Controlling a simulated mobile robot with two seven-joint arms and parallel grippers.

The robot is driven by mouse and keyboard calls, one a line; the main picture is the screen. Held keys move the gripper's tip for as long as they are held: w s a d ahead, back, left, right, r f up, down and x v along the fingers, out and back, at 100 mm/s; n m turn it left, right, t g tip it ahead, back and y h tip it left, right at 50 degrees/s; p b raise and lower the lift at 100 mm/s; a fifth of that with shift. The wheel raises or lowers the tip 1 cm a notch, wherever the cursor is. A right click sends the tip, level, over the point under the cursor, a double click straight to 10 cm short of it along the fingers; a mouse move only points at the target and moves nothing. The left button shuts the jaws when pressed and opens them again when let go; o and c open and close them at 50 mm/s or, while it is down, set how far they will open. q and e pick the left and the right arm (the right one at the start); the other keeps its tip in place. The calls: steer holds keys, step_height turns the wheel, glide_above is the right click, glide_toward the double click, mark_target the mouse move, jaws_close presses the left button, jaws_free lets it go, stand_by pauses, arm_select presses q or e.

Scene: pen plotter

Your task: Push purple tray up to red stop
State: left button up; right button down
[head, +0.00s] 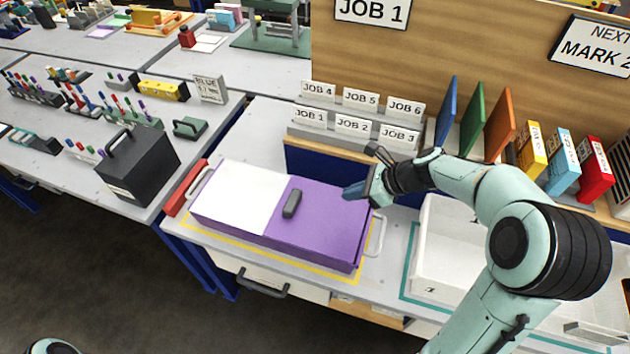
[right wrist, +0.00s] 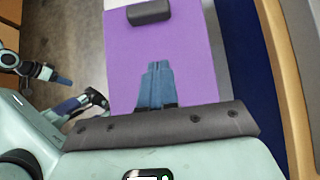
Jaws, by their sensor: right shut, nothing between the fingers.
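The purple tray (head: 325,235) lies on the grey bench, with a white sheet-like area (head: 240,195) on its left part and a dark grip block (head: 292,204) on top. The red stop (head: 186,187) is a bar at the tray's left end. The tray's pale left handle is right beside it; I cannot tell if they touch. My right gripper (head: 353,191) is shut and empty at the tray's right end; contact is unclear. In the right wrist view its blue fingers (right wrist: 157,78) show over the purple surface. Blue-tipped parts, probably my left gripper (right wrist: 62,93), show at left there.
A yellow outline (head: 335,277) surrounds the tray's front. A white bin (head: 450,260) stands to the right. A panel with job cards (head: 352,125) rises behind. A black box (head: 137,165) stands on the bench to the left.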

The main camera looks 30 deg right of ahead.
mark_target(299, 200)
steer(key=b+x, duration=0.1)
steer(key=x, duration=0.9)
steer(key=shift+w+a+r+p, duration=0.15)
steer(key=shift+w+a+p, duration=0.2)
steer(key=shift+w+a, duration=0.85)
arm_select(q)
steer(key=shift+s+f, duration=0.1)
steer(key=shift+f, duration=0.1)
arm_select(e)
steer(key=shift+w+a, duration=0.1)
steer(key=shift+w, duration=0.25)
steer(key=shift+a, duration=0.1)
